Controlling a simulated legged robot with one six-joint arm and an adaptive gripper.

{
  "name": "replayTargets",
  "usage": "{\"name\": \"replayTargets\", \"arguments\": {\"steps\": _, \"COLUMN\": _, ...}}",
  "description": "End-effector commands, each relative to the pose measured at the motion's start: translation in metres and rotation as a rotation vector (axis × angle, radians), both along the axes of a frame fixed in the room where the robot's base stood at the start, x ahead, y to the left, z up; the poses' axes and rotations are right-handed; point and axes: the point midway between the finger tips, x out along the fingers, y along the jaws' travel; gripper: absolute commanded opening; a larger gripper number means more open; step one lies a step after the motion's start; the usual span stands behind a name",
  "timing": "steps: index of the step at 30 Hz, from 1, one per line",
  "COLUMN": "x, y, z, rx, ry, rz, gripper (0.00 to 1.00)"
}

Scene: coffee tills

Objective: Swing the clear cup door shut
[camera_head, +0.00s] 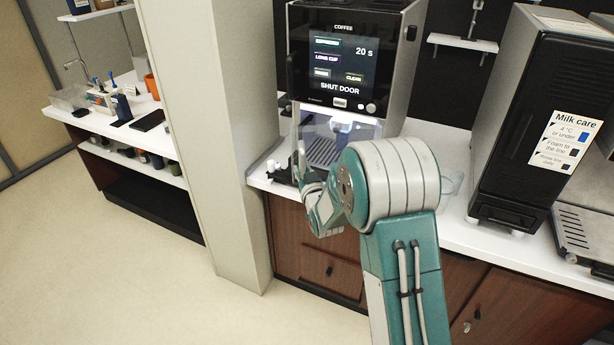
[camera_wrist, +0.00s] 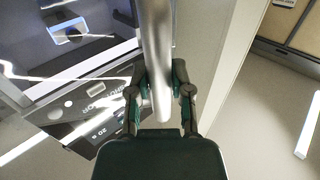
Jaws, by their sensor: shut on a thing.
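The coffee machine (camera_head: 398,75) stands on the white counter, and its screen (camera_head: 341,68) reads "SHUT DOOR". Its lit cup bay (camera_head: 325,150) shows a grated tray. The clear cup door is hard to make out in the head view; it seems to stand out from the bay's left side. In the wrist view a smooth grey bar (camera_wrist: 157,35), apparently the door's handle, runs between my fingers. My gripper (camera_wrist: 160,88) is shut on it. In the head view my gripper (camera_head: 302,168) is at the bay's front left, partly hidden by my arm.
A pale pillar (camera_head: 215,120) rises close left of the machine. A black milk unit (camera_head: 535,110) with a "Milk care" label stands at the right. A small clear item (camera_head: 452,183) sits on the counter right of my arm. The floor at left is clear.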

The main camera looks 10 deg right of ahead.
Motion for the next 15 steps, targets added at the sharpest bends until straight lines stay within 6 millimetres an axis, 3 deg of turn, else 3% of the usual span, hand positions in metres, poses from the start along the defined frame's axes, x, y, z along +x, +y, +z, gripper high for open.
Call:
{"name": "replayTargets", "arguments": {"steps": 6, "x": 0.019, "y": 0.007, "z": 0.001, "rx": -0.001, "ry": -0.003, "rz": 0.002, "gripper": 0.0}}
{"name": "replayTargets", "arguments": {"steps": 15, "x": 0.022, "y": 0.009, "z": 0.001, "rx": -0.001, "ry": -0.003, "rz": 0.002, "gripper": 0.0}}
